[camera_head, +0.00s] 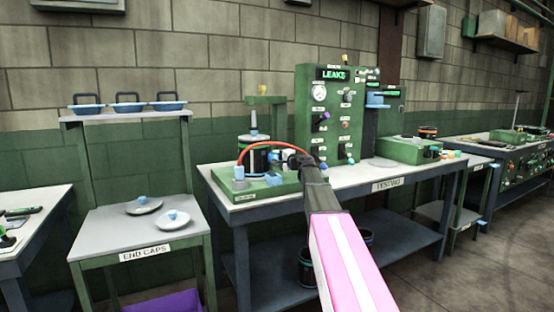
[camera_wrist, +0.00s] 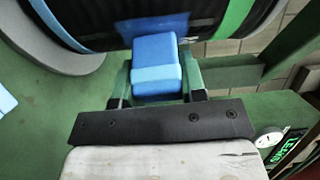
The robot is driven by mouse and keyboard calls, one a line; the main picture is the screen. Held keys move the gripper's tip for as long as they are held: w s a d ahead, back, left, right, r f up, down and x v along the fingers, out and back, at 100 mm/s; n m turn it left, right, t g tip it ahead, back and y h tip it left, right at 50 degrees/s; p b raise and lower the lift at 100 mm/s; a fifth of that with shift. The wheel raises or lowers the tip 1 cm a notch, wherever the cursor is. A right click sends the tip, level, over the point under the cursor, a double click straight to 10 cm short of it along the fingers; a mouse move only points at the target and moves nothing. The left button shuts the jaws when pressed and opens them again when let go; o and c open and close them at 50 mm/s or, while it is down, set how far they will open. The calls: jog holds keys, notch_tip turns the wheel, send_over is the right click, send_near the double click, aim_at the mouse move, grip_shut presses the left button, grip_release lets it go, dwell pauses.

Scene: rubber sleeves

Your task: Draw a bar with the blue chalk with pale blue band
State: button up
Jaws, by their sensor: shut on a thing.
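The blue chalk with a pale blue band (camera_wrist: 155,50) is held between the two fingers of my gripper (camera_wrist: 157,78), which is shut on it. Its blue end points at a black rubber sleeve (camera_wrist: 95,12) with blue and green stripes. I cannot tell whether the chalk touches the sleeve. In the head view the sleeve (camera_head: 257,163) stands in a green test fixture (camera_head: 270,191) on the testing table, and my gripper (camera_head: 284,159) is at its right side. The chalk is too small there to make out clearly.
A red hose (camera_head: 275,144) arches over the fixture. A green gauge panel (camera_head: 331,110) reading LEAKS stands behind to the right. The end caps table (camera_head: 105,235) with two plates is at left. Other sleeves sit on the lower shelf (camera_head: 270,270).

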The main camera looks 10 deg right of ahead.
aim_at(268, 157)
jog(key=shift+s+a, duration=0.6)
jog(key=shift+s, duration=0.25)
jog(key=shift+s+a, duration=0.55)
jog(key=shift+s, duration=0.25)
jog(key=shift+s+d, duration=0.5)
jog(key=shift+d, duration=0.35)
jog(key=shift+s+d, duration=0.55)
jog(key=shift+d, duration=0.3)
jog(key=shift+s+d, duration=0.5)
jog(key=shift+d, duration=0.35)
jog(key=shift+s+d, duration=0.4)
jog(key=shift+d, duration=0.25)
jog(key=shift+s+d, duration=0.4)
jog(key=shift+d, duration=0.25)
